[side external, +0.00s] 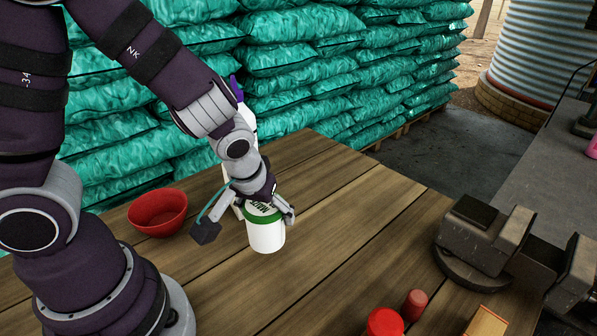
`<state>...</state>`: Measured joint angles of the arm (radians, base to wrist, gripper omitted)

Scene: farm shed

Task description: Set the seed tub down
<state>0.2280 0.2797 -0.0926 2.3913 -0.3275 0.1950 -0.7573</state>
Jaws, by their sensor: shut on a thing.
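The seed tub (266,235) is a white tub with a green lid that carries dark lettering, in the middle of the side external view. My gripper (265,208) is shut on it, with its fingers at either side of the lid. The tub looks upright or nearly so. It is over the wooden table (340,240); I cannot tell whether its base touches the boards. Part of the lid is hidden by my gripper.
A red bowl (158,214) stands left of the tub. A white bottle with a purple top (237,88) is partly hidden behind my arm. A grey vise (482,240), a red-lidded container (384,323) and a small red cylinder (414,304) are at right. Boards right of the tub are clear.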

